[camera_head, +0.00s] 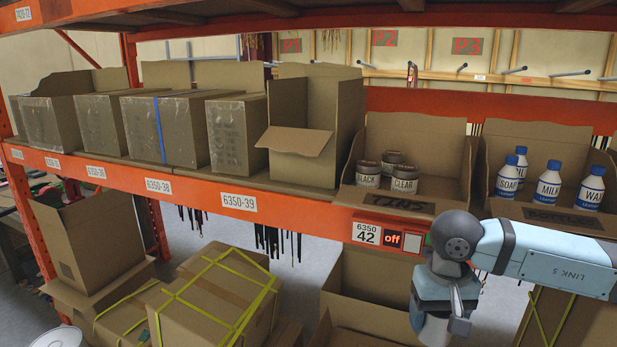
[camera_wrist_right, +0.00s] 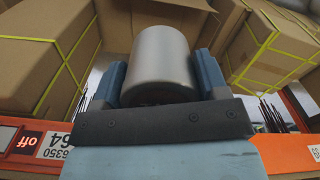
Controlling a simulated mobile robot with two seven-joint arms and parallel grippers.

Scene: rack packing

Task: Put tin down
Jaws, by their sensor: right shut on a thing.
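My right gripper (camera_head: 437,325) hangs below the front edge of the shelf, at the lower right of the head view. It is shut on a grey tin (camera_wrist_right: 162,62); the wrist view shows the tin's smooth round side between the two blue fingers (camera_wrist_right: 160,88). In the head view the arm and gripper hide most of the tin. Several other tins (camera_head: 404,180) stand in an open cardboard box marked TINS (camera_head: 385,203) on the shelf. My left gripper is not in view.
An open box of white bottles with blue caps (camera_head: 549,184) stands right of the tins box. An orange shelf beam (camera_head: 290,214) runs across, with a lit "off" sign (camera_head: 392,238). Below are open cartons (camera_head: 374,285) and strapped boxes (camera_head: 215,295). More cartons (camera_head: 235,135) fill the shelf's left.

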